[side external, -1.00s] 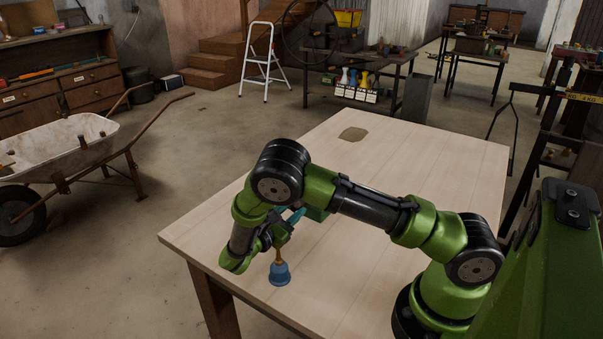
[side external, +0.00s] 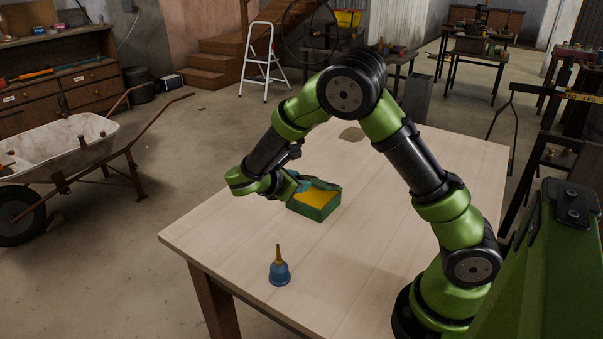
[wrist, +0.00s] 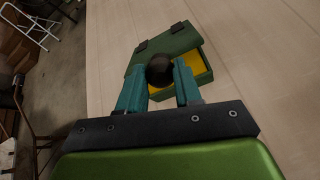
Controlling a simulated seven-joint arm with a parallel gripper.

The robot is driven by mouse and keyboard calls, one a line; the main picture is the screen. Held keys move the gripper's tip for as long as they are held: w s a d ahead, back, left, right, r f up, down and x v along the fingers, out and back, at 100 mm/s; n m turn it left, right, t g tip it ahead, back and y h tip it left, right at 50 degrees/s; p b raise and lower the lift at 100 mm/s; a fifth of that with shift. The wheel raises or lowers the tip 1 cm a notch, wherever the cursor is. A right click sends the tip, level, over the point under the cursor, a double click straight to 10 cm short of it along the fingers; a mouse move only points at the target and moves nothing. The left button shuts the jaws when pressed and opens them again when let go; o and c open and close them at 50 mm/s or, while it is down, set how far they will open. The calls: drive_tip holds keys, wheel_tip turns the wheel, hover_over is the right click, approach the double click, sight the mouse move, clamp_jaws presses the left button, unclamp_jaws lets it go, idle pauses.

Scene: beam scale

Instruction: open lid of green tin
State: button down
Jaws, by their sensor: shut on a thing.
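The green tin (side external: 316,209) stands on the table, with its yellow inside showing in the side view. Its dark green lid (wrist: 168,46) is raised at a tilt, with two dark hinge pieces along its far edge in the wrist view. A dark round knob (wrist: 160,70) sits on the lid. My gripper (wrist: 160,82) has its teal fingers on either side of this knob and is shut on it. In the side view my gripper (side external: 299,184) is at the tin's left, and it partly hides the lid.
A flat tan patch (side external: 352,134) lies at the back of the table (side external: 420,160).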

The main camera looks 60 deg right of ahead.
drive_tip(key=d+r+y, duration=0.5)
drive_tip(key=d, duration=0.1)
drive_tip(key=shift+s+r+y, duration=0.1)
drive_tip(key=shift+r+y, duration=0.2)
drive_tip(key=shift+r, duration=0.05)
drive_tip(key=d+r+y, duration=0.2)
drive_tip(key=d+y, duration=0.2)
drive_tip(key=d, duration=0.3)
drive_tip(key=shift+d, duration=0.3)
drive_tip(key=shift+s, duration=0.1)
idle(0.4)
drive_tip(key=c, duration=0.8)
unclamp_jaws()
drive_tip(key=shift+f, duration=0.1)
drive_tip(key=shift+o, duration=0.2)
drive_tip(key=v, duration=1.7)
drive_tip(key=shift+s, duration=0.25)
drive_tip(key=shift+a, duration=0.1)
